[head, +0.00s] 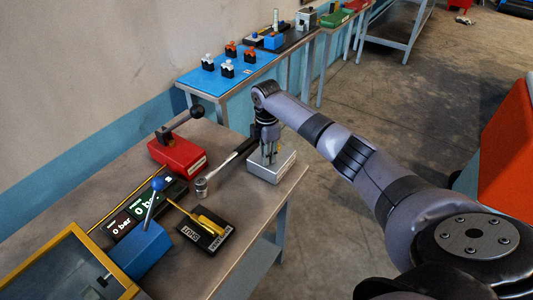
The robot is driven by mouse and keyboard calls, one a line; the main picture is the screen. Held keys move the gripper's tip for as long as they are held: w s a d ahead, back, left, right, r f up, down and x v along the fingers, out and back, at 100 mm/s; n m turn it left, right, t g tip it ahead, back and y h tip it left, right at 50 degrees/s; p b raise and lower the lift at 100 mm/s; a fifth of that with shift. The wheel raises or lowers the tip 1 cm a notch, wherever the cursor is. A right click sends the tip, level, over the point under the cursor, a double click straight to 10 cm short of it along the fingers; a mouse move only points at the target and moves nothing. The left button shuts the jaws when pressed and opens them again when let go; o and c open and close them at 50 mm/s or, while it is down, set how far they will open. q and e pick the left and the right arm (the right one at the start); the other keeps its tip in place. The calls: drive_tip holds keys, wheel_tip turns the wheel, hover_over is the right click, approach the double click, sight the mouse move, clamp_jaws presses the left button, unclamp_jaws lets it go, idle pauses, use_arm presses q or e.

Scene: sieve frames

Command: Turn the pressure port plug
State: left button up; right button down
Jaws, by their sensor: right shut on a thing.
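My right gripper (268,158) points straight down over a pale metal block (271,172) near the right edge of the table. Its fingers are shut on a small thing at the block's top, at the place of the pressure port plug. The fingers hide nearly all of the plug, so its angle cannot be told. A wrench-like tool (222,171) with a dark handle and a round metal head lies just left of the block. My left gripper is not in view.
On the table (143,188) are a red block with a black-knobbed lever (180,154), a display reading 0 bar (146,207), a blue block with a lever (140,250), a black plate with a yellow handle (206,229) and a yellow-framed box (77,234). Open floor lies right.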

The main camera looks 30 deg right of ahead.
drive_tip(key=m+p, duration=0.2)
drive_tip(key=shift+r+m+p, duration=0.25)
drive_tip(key=shift+m+p, duration=0.05)
drive_tip(key=shift+p, duration=0.1)
drive_tip(key=m+p, duration=0.2)
drive_tip(key=m, duration=0.1)
drive_tip(key=shift+m+p, duration=0.3)
drive_tip(key=shift+p, duration=0.05)
drive_tip(key=m+p, duration=0.2)
drive_tip(key=m, duration=0.2)
drive_tip(key=shift+f+p, duration=0.1)
drive_tip(key=shift+p, duration=0.2)
drive_tip(key=m+p, duration=0.1)
drive_tip(key=m, duration=0.3)
drive_tip(key=shift+f+p, duration=0.1)
drive_tip(key=shift+p, duration=0.2)
drive_tip(key=shift+m, duration=0.5)
drive_tip(key=c, duration=1.3)
unclamp_jaws()
drive_tip(key=shift+c, duration=0.2)
